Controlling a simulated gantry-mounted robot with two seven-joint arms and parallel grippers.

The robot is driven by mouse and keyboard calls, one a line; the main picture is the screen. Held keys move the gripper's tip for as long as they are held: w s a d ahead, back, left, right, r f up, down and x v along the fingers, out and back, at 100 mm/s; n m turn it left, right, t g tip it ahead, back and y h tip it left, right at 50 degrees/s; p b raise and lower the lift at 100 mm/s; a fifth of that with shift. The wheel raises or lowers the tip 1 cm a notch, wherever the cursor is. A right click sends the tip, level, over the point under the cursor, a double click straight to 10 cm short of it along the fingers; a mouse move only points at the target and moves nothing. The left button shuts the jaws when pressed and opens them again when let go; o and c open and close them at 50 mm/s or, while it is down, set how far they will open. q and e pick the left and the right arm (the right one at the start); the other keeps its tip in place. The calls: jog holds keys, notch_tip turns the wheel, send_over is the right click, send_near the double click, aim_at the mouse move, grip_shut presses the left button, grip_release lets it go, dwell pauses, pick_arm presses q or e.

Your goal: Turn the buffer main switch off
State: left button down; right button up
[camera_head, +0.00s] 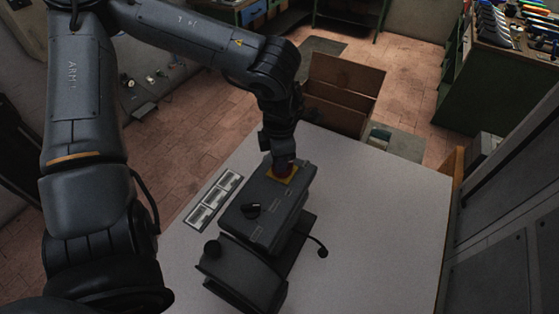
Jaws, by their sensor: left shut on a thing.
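The buffer (270,213) is a dark grey box-shaped machine on the light table. A yellow plate (291,178) lies on its top at the far end, with a dark red knob on it that looks like the main switch (282,168). My left gripper (282,158) points down over the plate and is shut on this red knob. The jaws and wrist hide much of the knob, so I cannot tell its angle. A black knob (251,210) sits nearer on the machine's top. My right gripper is not in view.
A grey panel with white squares (213,199) lies left of the machine. A dark rounded part (240,277) with a ball-ended knob (212,248) is in front, and a thin lever (321,252) sticks out right. An open cardboard box (342,95) stands beyond the table. The table's right side is clear.

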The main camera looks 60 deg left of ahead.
pick_arm(q)
jog(key=shift+n, duration=0.4)
jog(key=c, duration=1.1)
grip_release()
jog(key=shift+c, duration=0.2)
notch_tip(320, 180, up, 11)
jog(key=shift+f, duration=0.1)
